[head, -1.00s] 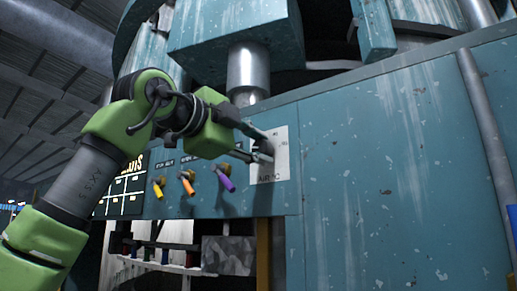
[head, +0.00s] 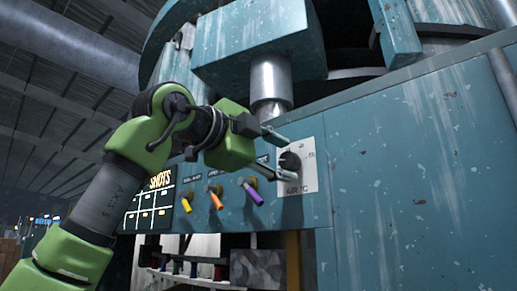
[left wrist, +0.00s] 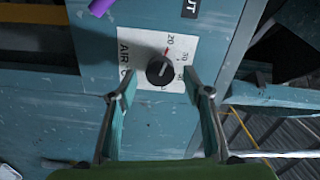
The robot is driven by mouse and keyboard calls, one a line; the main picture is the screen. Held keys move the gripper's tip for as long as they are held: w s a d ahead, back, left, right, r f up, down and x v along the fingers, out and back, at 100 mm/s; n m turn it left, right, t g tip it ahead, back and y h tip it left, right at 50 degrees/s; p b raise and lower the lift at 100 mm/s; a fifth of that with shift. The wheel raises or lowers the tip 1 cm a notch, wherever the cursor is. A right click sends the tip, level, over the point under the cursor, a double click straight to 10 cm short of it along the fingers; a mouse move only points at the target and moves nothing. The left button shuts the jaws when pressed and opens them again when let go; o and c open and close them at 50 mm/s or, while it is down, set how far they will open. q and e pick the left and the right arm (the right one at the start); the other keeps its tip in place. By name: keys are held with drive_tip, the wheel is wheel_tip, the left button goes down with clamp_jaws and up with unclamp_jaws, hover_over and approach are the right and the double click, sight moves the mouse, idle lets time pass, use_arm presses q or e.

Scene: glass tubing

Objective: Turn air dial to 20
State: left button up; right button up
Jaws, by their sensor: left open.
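The air dial is a black round knob (head: 290,160) on a white plate (head: 308,152) marked AIR °C, on the teal panel. In the left wrist view the knob (left wrist: 160,71) shows closely, with printed numbers including 20 and a red mark beside the scale near 20. I cannot read its exact setting. My left gripper (head: 284,157) is open in front of the plate. In the left wrist view its two fingers (left wrist: 158,90) stand apart, on either side below the knob, holding nothing. Whether they touch the plate is unclear. My right gripper is not in view.
Yellow (head: 186,206), orange (head: 216,200) and purple (head: 252,193) levers stick out of the panel left of the dial. A dark SHOTS board (head: 150,207) is further left. A metal pipe (head: 269,85) stands above. The panel right of the dial is bare.

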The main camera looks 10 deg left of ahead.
use_arm(q)
drive_tip(key=v, duration=1)
drive_tip(key=shift+s+a, duration=0.15)
drive_tip(key=shift+a, duration=0.05)
